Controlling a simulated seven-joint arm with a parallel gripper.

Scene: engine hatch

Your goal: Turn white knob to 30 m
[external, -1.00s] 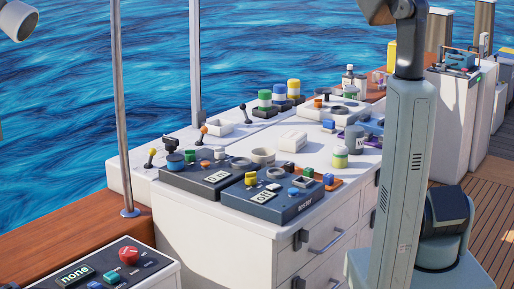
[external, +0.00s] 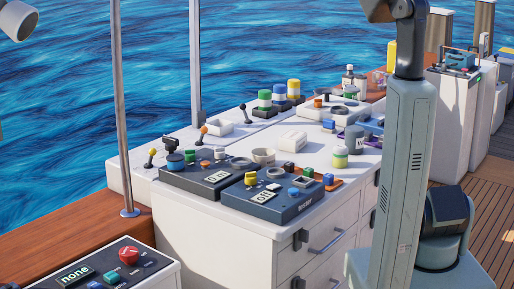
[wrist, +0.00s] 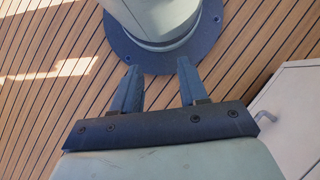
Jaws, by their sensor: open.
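A dark control panel (external: 200,180) with a display that seems to read "0 m" sits on the white counter in the external view. A small white knob (external: 220,152) shows at its back edge; its markings are too small to read, and I cannot tell for sure that it is the task's knob. My gripper (wrist: 160,72) is open and empty in the wrist view, facing my own base and the wooden deck. The gripper is out of the external view. The wrist view shows no knob.
A second panel reading "off" (external: 262,196) stands beside it. A panel reading "none" (external: 75,274) with a red knob (external: 129,256) is at the lower left. A metal post (external: 120,110) stands at the left.

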